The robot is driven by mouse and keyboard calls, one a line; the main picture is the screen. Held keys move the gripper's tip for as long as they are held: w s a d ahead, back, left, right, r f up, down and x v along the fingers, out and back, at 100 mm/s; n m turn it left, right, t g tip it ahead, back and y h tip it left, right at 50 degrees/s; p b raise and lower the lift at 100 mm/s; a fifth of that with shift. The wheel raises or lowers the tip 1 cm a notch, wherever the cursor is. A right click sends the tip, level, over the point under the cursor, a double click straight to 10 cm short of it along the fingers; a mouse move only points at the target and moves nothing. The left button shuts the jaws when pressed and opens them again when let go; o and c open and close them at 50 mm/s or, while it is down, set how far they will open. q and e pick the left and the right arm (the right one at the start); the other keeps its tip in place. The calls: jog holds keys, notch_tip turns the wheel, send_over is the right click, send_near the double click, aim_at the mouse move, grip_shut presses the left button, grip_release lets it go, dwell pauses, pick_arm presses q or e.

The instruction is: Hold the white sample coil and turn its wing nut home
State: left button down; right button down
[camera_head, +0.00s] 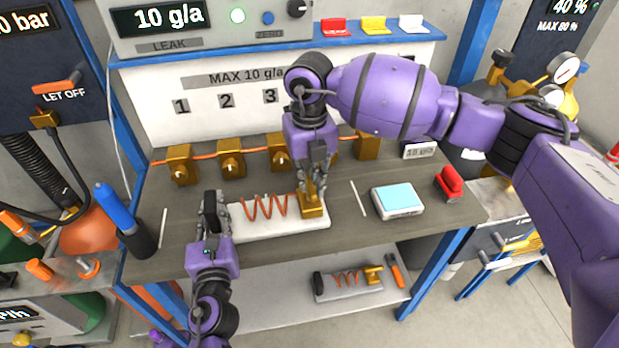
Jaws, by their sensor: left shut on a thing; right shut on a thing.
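The white sample coil (280,226) lies on the workbench: a white base carrying an orange-copper spiral (263,208), with a brass fitting (312,207) at its right end. My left gripper (211,214) is shut at the coil's left end, on what looks like its dark end piece, partly hidden by the fingers. My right gripper (318,178) comes down from above and is shut on the wing nut at the top of the brass fitting. The nut is mostly hidden between the fingers, so its angle cannot be told.
Brass valves (231,165) on a copper pipe line the bench's back under numbers. A scale with a pale blue top (398,200) and a red object (449,183) stand to the right. A blue-handled tool (118,211) stands left. Another coil (348,284) lies on the lower shelf.

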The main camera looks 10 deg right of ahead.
aim_at(310, 184)
dwell(0.3)
jog(key=c, duration=1.7)
grip_release()
jog(key=shift+r, duration=0.1)
notch_tip(310, 184, up, 12)
jog(key=shift+f, duration=0.1)
pick_arm(q)
jog(key=c, duration=1.5)
grip_release()
jog(key=shift+o, duration=0.2)
